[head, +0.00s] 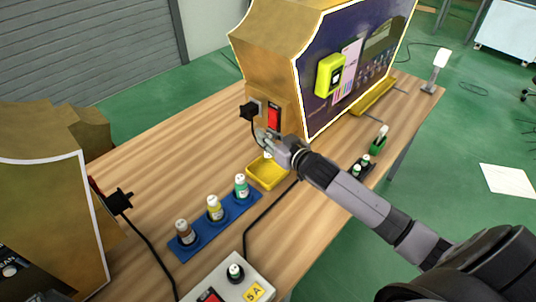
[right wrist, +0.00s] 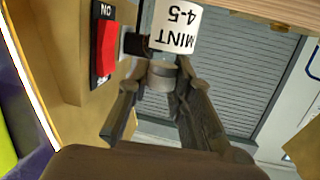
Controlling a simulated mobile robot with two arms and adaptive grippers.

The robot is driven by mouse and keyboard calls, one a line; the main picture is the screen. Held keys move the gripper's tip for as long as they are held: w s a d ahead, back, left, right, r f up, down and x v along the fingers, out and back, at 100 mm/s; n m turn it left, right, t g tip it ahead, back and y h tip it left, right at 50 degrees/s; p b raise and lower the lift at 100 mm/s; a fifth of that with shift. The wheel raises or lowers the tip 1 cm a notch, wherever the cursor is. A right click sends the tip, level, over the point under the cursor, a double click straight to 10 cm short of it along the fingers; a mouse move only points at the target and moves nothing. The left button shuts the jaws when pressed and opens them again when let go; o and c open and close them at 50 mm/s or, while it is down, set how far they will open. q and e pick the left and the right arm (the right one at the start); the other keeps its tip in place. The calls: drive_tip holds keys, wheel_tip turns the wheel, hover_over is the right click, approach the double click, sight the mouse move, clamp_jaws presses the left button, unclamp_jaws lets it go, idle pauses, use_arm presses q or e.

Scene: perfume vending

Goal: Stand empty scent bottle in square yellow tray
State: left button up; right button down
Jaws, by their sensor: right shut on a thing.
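The square yellow tray (head: 264,181) lies on the wooden table in front of the large vending machine. My right gripper (head: 268,143) is over the tray's back part, shut on a small bottle that is mostly hidden in the head view. In the right wrist view, the bottle (right wrist: 175,28) has a white label reading "MINT 4-5", seen upside down, and its grey cap (right wrist: 161,77) is between the fingers. I cannot tell whether the bottle touches the tray or whether it is empty. My left gripper is not in view.
A blue rack (head: 202,236) with brown, yellow and green bottles stands left of the tray. A red switch (head: 274,118) and a black plug (head: 249,111) are close by the gripper on the machine. Black cables cross the table. Small green bottles (head: 365,160) stand right of my arm.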

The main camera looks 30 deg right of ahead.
sight(268, 153)
wheel_tip(268, 153, down, 3)
wheel_tip(268, 153, down, 4)
drive_tip(key=shift+r+b, duration=0.25)
drive_tip(key=shift+b, duration=0.05)
drive_tip(key=shift+f, duration=0.15)
drive_tip(key=shift+f, duration=0.15)
drive_tip(key=c, duration=1.4)
unclamp_jaws()
